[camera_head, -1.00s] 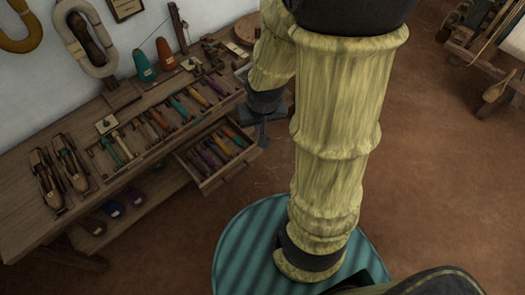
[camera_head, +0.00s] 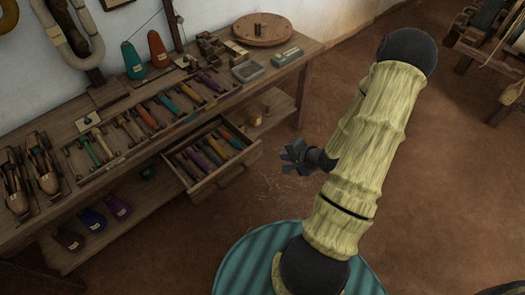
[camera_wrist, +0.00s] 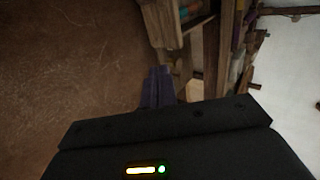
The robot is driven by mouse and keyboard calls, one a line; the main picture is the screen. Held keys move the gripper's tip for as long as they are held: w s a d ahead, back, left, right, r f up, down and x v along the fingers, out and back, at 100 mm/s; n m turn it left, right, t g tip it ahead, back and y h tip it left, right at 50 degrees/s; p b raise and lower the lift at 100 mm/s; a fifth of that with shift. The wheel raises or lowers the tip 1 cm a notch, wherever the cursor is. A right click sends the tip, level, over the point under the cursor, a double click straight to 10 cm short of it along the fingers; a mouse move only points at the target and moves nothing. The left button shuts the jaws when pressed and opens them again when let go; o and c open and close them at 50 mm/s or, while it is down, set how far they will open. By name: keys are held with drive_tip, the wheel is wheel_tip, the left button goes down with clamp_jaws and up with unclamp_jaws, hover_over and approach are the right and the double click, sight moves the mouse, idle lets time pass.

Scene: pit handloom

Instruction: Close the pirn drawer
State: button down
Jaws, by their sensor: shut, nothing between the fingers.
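The pirn drawer (camera_head: 224,172) is pulled out from under the wooden bench in the head view, with several coloured pirns lying in it. My gripper (camera_head: 288,158) is shut and empty, a short way right of the drawer's front, apart from it. In the wrist view the gripper's dark fingers (camera_wrist: 157,88) are together, and part of the wooden drawer with coloured pirns shows at the top (camera_wrist: 168,22).
The bench (camera_head: 285,72) carries a rack of pirns, cones (camera_head: 158,50) and a round wooden board (camera_head: 262,29). A lower shelf (camera_head: 75,255) holds coloured bundles. Brown floor lies open right of the bench. A wooden frame (camera_head: 495,60) stands at the far right.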

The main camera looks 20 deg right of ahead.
drive_tip(key=b, duration=0.2)
approach(257, 148)
wheel_tip(257, 148, down, 4)
drive_tip(key=w, duration=0.1)
drive_tip(key=w+a, duration=0.1)
drive_tip(key=w, duration=0.1)
drive_tip(key=shift+w+a+b, duration=0.1)
drive_tip(key=shift+w+b, duration=0.1)
drive_tip(key=shift+b, duration=0.1)
drive_tip(key=shift+w+a, duration=0.1)
drive_tip(key=shift+w, duration=0.3)
